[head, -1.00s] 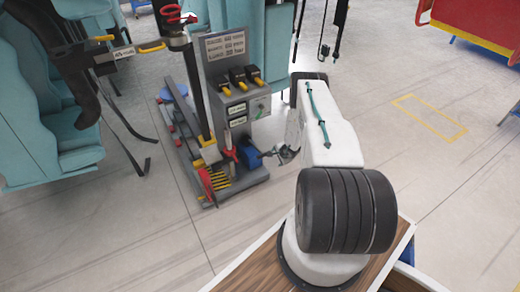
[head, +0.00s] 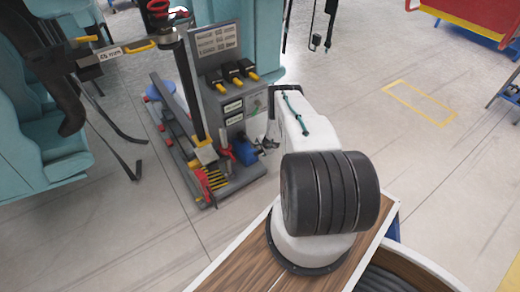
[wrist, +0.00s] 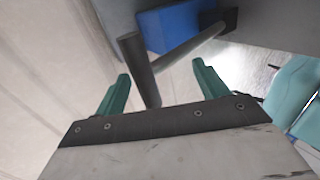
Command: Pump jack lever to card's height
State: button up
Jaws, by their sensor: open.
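The jack's blue pump body (head: 244,151) sits low on the right of the grey jack stand, and also shows at the top of the wrist view (wrist: 175,27). Its lever is a dark bar ending in a thick crosswise grip (wrist: 138,65). My gripper (wrist: 163,75) is open, with the grip's lower end between its two green fingers and no clear contact. In the head view my gripper (head: 268,144) is small, just right of the pump. A card (head: 216,38) with several printed lines is on the stand's panel; its figures are too blurred to read surely.
A lifting arm with a small millimetre label (head: 110,53) reaches left from the black mast (head: 192,85). Teal seats (head: 45,150) stand at left, with black straps hanging nearby. A red and yellow bench (head: 470,18) is at upper right. The floor between is clear.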

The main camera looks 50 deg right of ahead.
jog(key=shift+w+f, duration=0.3)
jog(key=shift+f, duration=0.2)
jog(key=shift+r, duration=0.1)
jog(key=c, duration=1.4)
jog(key=w+r, duration=0.1)
jog(key=r, duration=0.2)
jog(key=w+r, duration=0.2)
jog(key=r, duration=0.1)
jog(key=w+d+r, duration=0.1)
jog(key=w+r, duration=0.1)
jog(key=r, duration=0.1)
grip_shut()
jog(key=shift+s, duration=0.1)
jog(key=o, duration=1.2)
grip_release()
jog(key=shift+f, duration=0.3)
jog(key=shift+o, duration=1)
jog(key=shift+s, duration=0.1)
